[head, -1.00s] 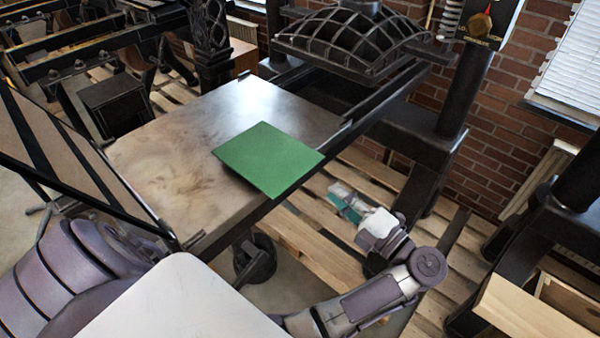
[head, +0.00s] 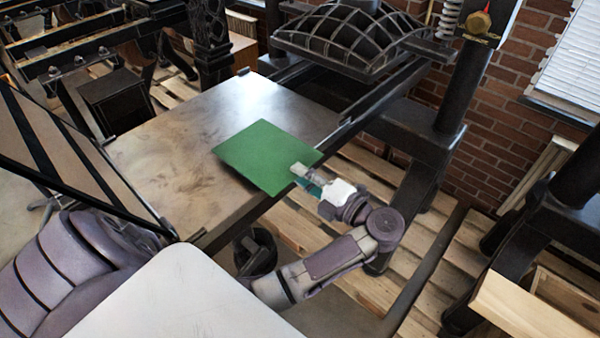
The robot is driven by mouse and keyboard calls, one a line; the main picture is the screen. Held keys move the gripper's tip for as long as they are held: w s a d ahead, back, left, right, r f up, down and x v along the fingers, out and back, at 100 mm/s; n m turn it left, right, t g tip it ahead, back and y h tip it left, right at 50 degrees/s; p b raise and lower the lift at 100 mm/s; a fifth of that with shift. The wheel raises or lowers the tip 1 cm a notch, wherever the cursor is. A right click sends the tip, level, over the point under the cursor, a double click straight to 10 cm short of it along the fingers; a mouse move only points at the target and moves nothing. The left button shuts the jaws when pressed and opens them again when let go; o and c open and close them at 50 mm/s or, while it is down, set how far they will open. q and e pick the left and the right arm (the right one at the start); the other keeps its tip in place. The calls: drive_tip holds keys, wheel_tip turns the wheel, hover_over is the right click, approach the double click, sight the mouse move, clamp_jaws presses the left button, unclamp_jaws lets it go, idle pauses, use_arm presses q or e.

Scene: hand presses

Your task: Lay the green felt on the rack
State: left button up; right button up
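The green felt (head: 262,158) is a flat rectangle on the near right part of the press bed (head: 165,165), with its near right corner at or over the bed's edge. One grey finger overlaps the felt's surface in the picture; a teal part shows just below the edge. Whether the fingers are closed on the felt is too small to tell. My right gripper is not in view. I cannot pick out a rack with certainty.
A black ribbed press head (head: 350,38) stands behind the bed. A black frame with tan panels (head: 60,150) tilts up at the left. Wooden pallets (head: 375,290) lie on the floor at the right. A black post (head: 465,85) stands before the brick wall.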

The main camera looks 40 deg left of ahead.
use_arm(q)
drive_tip(key=shift+a, duration=0.25)
drive_tip(key=shift+c, duration=0.4)
clamp_jaws()
drive_tip(key=d+r+p, duration=0.3)
drive_tip(key=d+r, duration=0.3)
drive_tip(key=d, duration=0.1)
drive_tip(key=shift+s+p, duration=0.3)
idle(0.6)
